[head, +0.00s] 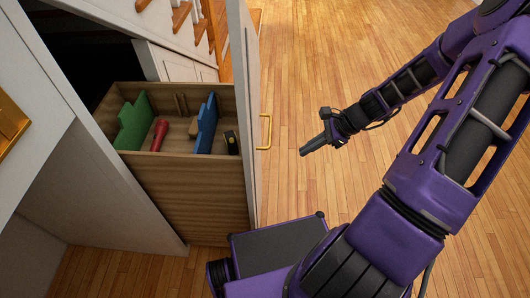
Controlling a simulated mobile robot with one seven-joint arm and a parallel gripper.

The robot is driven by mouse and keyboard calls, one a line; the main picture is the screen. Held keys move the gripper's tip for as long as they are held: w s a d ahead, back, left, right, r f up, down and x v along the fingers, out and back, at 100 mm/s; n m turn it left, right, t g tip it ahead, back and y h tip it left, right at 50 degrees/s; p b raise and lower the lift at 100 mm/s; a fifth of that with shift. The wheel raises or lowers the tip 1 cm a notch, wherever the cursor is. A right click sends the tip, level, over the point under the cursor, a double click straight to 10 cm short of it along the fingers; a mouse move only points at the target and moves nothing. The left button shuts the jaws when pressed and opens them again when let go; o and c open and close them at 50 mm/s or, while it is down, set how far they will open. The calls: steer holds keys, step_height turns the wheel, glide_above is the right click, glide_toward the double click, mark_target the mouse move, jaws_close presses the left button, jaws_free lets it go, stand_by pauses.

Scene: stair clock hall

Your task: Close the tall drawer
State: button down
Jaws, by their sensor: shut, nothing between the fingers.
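The tall drawer (190,195) stands pulled out from the white cabinet under the stairs. It has light wooden sides and a tall white front panel (243,100) with a brass handle (265,131) on its outer face. Inside are a green piece (134,122), a red object (160,135), a blue piece (206,125), and a small black and yellow item (231,142). My gripper (306,150) is shut and empty, out over the floor to the right of the handle. It points left toward the front panel and appears apart from it.
White cabinet walls (110,170) flank the opening on the left, with a brass fitting (10,122) at the left edge. A staircase with wooden treads (180,14) rises behind. The wooden floor (350,60) right of the drawer is clear apart from my arm.

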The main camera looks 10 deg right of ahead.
steer(key=w+a+f+b, duration=0.1)
steer(key=a+f, duration=0.2)
steer(key=a, duration=0.3)
steer(key=w+a+f+m+y+b, duration=0.1)
steer(key=w+a+f, duration=0.1)
steer(key=a, duration=0.4)
steer(key=shift+w+f+b, duration=0.2)
steer(key=shift+f+b, duration=0.2)
steer(key=shift+f, duration=0.1)
